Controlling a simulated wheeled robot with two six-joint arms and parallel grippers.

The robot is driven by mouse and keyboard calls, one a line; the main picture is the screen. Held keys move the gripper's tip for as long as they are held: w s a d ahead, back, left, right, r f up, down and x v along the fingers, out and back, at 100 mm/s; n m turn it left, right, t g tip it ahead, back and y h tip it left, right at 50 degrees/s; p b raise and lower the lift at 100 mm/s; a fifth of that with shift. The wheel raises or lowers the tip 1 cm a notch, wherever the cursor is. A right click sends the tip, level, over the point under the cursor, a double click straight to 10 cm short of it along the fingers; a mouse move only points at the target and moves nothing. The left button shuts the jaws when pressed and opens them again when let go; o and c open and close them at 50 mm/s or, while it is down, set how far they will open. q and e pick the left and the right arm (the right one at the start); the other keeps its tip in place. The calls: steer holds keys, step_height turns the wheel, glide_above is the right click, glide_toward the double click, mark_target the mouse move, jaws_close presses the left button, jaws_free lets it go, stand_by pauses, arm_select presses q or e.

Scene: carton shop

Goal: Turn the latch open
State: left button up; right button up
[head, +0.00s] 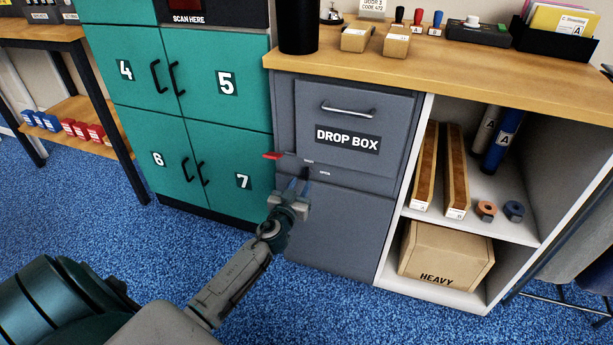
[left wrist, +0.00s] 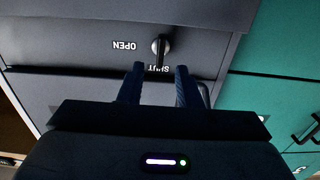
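The latch (head: 304,173) is a small black knob on the grey front of the drop box (head: 377,112), below its labelled door. In the left wrist view the latch (left wrist: 161,47) appears upside down, its bar in line with the SHUT label and the OPEN label off to one side. My left gripper (head: 297,185) is in front of the cabinet, just below the latch. In the left wrist view its two fingers (left wrist: 158,82) are apart with nothing between them, and the latch shows beyond their tips. Contact is not visible. My right gripper is not in view.
A small red piece (head: 272,156) sticks out at the cabinet's left edge. Teal lockers (head: 225,150) stand to the left. An open shelf with a HEAVY carton (head: 445,258) is to the right.

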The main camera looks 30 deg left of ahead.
mark_target(306, 175)
arm_select(q)
steer(key=x, duration=0.5)
steer(key=shift+f, duration=0.1)
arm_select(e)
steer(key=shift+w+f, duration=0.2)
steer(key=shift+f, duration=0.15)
arm_select(q)
jaws_close()
